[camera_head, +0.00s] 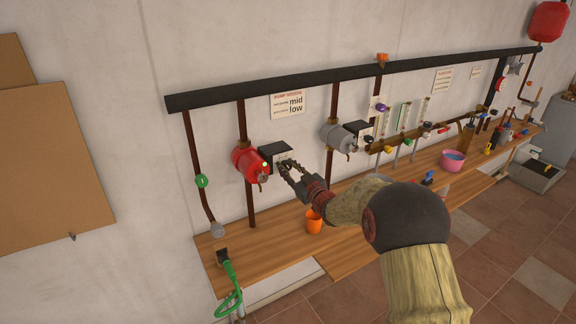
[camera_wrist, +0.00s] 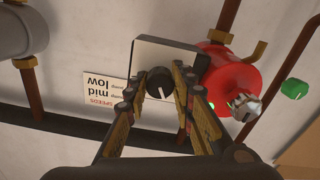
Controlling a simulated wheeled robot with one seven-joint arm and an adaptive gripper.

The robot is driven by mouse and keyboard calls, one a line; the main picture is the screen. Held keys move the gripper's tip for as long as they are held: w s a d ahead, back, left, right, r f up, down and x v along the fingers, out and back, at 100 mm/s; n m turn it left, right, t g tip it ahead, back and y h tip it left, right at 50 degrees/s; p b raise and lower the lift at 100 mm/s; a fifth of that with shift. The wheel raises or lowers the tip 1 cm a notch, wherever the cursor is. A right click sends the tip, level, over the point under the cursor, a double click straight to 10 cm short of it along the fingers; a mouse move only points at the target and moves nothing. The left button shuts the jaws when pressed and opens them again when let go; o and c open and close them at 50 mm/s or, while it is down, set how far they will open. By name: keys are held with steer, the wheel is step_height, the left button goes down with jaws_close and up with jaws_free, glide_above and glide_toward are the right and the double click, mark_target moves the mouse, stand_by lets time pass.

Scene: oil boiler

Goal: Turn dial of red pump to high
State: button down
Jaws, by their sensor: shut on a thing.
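The red pump (camera_head: 248,165) is mounted on pipes at the wall, left of centre in the head view; it also shows in the wrist view (camera_wrist: 233,75). A box with a pale face (camera_wrist: 185,58) and dark sides sits at its side and carries a round black dial (camera_wrist: 160,84) with a white pointer line. My gripper (camera_wrist: 163,80) is shut on the dial, one finger on each side of it. In the head view my gripper (camera_head: 286,168) reaches the box face and covers most of the dial there.
A sign reading "mid" and "low" (camera_head: 288,104) hangs above. A grey pump (camera_head: 339,137) is to the right. A wooden shelf (camera_head: 270,238) below bears an orange cup (camera_head: 314,220) and a pink bucket (camera_head: 452,161). A green valve (camera_head: 201,181) is left of the red pump.

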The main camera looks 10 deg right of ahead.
steer(key=m+p, duration=0.2)
steer(key=m, duration=0.3)
steer(key=shift+m, duration=0.3)
steer(key=m+p, duration=0.2)
steer(key=m, duration=0.2)
steer(key=shift+p, duration=0.3)
steer(key=m+p, duration=0.2)
steer(key=m, duration=0.3)
steer(key=shift+m, duration=0.4)
steer(key=m+p, duration=0.2)
steer(key=m, duration=0.3)
steer(key=shift+f+p, duration=0.1)
steer(key=shift+p, duration=0.25)
steer(key=shift+m, duration=0.3)
steer(key=c, duration=1.5)
jaws_free()
